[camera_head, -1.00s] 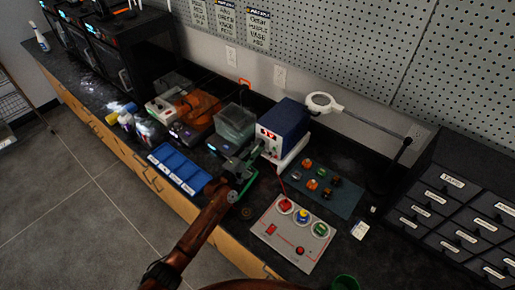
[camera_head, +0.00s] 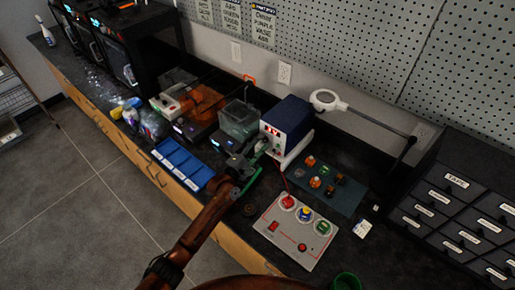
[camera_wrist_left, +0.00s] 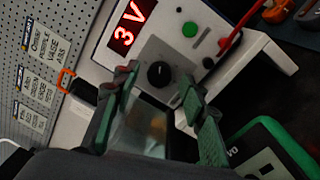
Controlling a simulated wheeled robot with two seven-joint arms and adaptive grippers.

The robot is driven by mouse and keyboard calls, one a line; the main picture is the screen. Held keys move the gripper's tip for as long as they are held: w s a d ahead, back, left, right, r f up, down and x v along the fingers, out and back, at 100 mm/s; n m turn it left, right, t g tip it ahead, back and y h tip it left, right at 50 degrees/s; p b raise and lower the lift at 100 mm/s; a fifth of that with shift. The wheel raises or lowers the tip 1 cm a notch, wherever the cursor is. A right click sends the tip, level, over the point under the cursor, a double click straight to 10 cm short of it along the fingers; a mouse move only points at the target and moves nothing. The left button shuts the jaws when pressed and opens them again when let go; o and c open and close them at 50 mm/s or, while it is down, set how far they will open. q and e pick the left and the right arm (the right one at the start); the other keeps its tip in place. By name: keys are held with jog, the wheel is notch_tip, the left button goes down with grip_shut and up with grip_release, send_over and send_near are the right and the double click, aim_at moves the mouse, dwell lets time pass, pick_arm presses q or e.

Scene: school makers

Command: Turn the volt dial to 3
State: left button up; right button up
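The power supply is a blue box (camera_head: 288,119) with a white front panel; it stands on the bench in the head view. Its lit red display (camera_wrist_left: 129,25) reads "3 V" in the left wrist view. The volt dial (camera_wrist_left: 160,74) is a round black knob on a grey plate below the display. My left gripper (camera_wrist_left: 160,78) is open, with its fingertips on either side of the dial and a visible gap to it. In the head view the left gripper (camera_head: 262,147) is in front of the panel and hides the dial. My right gripper is not in view.
A green button (camera_wrist_left: 190,29) and a red plug (camera_wrist_left: 226,42) are beside the dial. A grey button panel (camera_head: 297,232) and a dark knob board (camera_head: 327,184) lie to the right. A blue tray (camera_head: 183,164) and a clear bin (camera_head: 238,119) are to the left.

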pick_arm(q)
jog(key=v, duration=1.2)
